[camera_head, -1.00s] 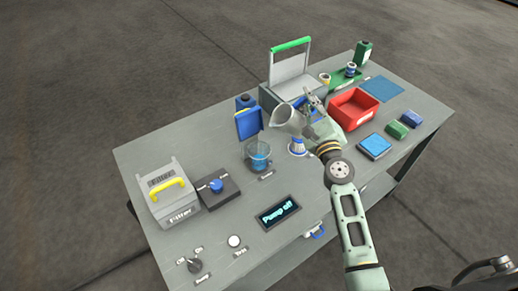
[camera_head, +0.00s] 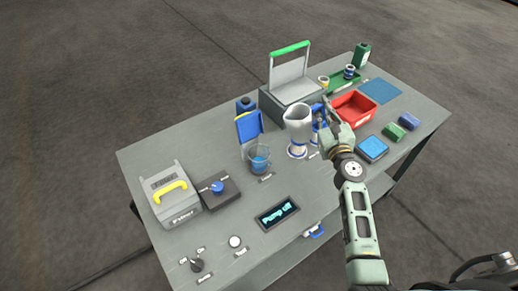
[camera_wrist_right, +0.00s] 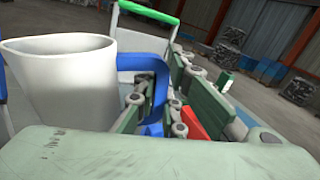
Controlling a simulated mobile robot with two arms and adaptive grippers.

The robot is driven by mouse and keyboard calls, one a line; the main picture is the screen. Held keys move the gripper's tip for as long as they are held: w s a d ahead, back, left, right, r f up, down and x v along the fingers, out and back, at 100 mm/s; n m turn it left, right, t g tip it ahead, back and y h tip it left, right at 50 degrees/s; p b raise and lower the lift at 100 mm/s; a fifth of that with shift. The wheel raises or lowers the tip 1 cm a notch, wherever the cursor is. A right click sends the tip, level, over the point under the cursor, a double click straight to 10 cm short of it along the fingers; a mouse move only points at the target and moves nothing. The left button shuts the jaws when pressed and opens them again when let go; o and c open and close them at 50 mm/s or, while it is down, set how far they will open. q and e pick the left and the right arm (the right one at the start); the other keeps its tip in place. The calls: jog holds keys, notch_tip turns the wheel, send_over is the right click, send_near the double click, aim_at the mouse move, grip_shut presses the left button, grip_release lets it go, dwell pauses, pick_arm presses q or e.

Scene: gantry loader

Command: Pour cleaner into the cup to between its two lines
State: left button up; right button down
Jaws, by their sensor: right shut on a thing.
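The clear cup (camera_head: 260,161) stands on the table with blue liquid in its lower part. Its two lines are too small to read against the level. A pale grey jug (camera_head: 298,124) is held upright to the right of the cup, apart from it. My right gripper (camera_head: 321,112) is shut on the jug's blue handle (camera_wrist_right: 152,85), which shows between the fingers in the right wrist view. The jug's contents are hidden. A white piece with a blue band (camera_head: 297,151) shows just below the jug. My left gripper is out of view.
A blue container (camera_head: 247,127) stands behind the cup. A dark display (camera_head: 277,213) reads "Pump off". A filter box (camera_head: 172,194) and a knob box (camera_head: 218,191) are at left. A red bin (camera_head: 354,107) and a lidded grey box (camera_head: 290,96) are beyond the gripper.

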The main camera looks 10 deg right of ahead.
jog(key=shift+w+d+f+m+g+p, duration=0.15)
jog(key=shift+d+f+m, duration=0.2)
jog(key=shift+f+m, duration=0.25)
jog(key=shift+s+d+f+m+g+p, duration=0.15)
jog(key=shift+d+f+m, duration=0.25)
jog(key=shift+m, duration=0.2)
